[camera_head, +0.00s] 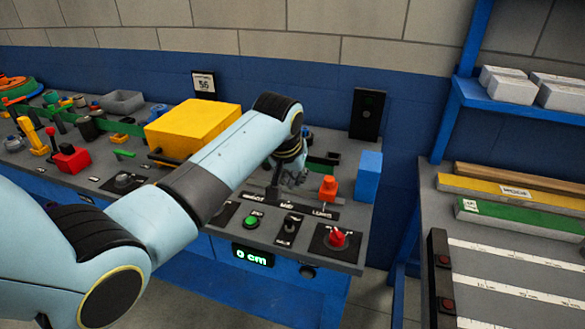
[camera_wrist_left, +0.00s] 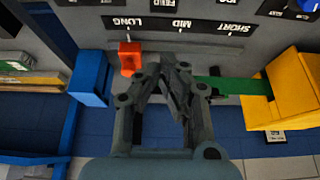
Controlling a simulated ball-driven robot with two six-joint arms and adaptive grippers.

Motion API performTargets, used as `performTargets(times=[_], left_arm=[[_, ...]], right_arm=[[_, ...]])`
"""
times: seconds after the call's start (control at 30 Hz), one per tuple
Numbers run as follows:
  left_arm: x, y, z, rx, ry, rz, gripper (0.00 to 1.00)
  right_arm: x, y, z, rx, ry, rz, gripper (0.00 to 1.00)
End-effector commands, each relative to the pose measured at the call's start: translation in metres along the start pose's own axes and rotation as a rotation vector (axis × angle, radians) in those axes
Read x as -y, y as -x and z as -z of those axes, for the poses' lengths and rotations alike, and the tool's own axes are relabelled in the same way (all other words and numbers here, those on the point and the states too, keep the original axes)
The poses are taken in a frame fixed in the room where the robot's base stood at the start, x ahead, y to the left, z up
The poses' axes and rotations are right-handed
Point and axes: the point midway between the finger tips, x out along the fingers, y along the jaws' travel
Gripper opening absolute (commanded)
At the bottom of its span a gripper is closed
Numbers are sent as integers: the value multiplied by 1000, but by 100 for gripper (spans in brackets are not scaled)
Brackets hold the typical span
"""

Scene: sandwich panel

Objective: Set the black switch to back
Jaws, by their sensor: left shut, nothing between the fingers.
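The panel (camera_head: 229,232) carries a small black switch (camera_head: 289,226) on a dark plate, between a green button (camera_head: 252,221) and a red knob (camera_head: 337,238). Its exact tilt is too small to tell. My left gripper (camera_head: 290,182) is behind the switch, apart from it, over the strip marked with lengths. In the left wrist view my left gripper (camera_wrist_left: 174,68) is shut and empty, beside an orange-red block (camera_wrist_left: 131,58). The switch cannot be made out clearly in the wrist view. My right gripper is in neither view.
The orange-red block also shows in the head view (camera_head: 328,188), with a blue block (camera_head: 369,176) right of it. A yellow box (camera_head: 192,128) stands behind my left arm. A bench with boards (camera_head: 520,190) is at the right.

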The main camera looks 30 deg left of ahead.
Motion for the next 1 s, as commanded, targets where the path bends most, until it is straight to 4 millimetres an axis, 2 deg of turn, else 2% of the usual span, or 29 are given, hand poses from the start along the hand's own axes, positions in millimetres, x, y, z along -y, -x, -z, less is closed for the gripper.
performTargets(times=[0.03,0.13,0.33,0.5,0.87,0.97,1.0], left_arm=[[0,9,-1,-3,0,-1,0],[0,22,-2,-4,0,-1,0],[0,35,-4,0,0,0,0],[0,36,-4,0,0,0,0],[0,35,-4,0,0,0,0],[2,26,-16,14,-1,3,0],[3,16,-28,29,-3,6,0]], right_arm=[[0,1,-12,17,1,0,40],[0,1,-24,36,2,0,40],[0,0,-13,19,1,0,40],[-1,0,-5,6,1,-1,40],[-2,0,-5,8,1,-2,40],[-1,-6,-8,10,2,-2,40],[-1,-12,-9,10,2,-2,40]])
